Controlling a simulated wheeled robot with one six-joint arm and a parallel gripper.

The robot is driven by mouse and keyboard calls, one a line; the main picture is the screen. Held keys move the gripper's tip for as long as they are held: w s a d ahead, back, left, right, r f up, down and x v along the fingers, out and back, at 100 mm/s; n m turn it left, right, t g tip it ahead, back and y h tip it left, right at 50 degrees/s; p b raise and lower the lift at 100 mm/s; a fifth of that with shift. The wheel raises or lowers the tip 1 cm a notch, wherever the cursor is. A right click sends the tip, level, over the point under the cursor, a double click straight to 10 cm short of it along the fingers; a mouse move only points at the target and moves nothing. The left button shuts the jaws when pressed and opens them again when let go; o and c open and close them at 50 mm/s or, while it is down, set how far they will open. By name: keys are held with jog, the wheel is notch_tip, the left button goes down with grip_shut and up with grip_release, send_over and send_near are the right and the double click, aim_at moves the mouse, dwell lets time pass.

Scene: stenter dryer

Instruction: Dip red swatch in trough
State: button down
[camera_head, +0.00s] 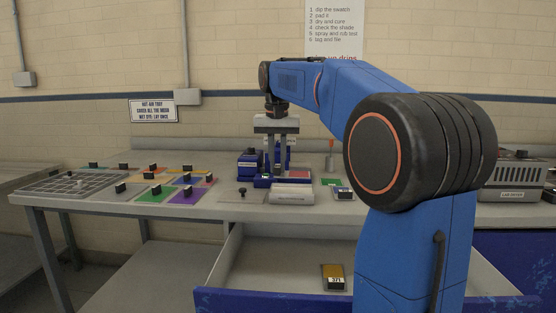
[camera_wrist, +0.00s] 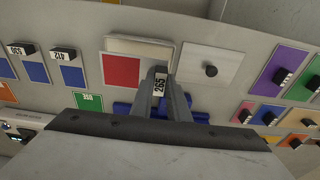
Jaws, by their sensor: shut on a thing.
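My gripper (camera_head: 277,172) points straight down over the middle of the bench. It is shut on a dark handle block labelled 265 (camera_wrist: 160,84), which shows between the fingertips in the wrist view. Any cloth on this block is hidden, so I cannot tell its colour.
A pale box (camera_head: 292,194) and a plate with a black knob (camera_head: 240,195) are in front. Coloured cards with dark handles and a grid rack (camera_head: 72,184) are left. An open drawer below holds a yellow-topped block (camera_head: 333,277). A lab dryer (camera_head: 515,180) stands right.

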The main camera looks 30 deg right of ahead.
aim_at(277, 175)
jog(key=shift+f, duration=3.5)
jog(key=shift+f, duration=0.1)
jog(key=shift+r, duration=2.55)
jog(key=shift+r, duration=1.5)
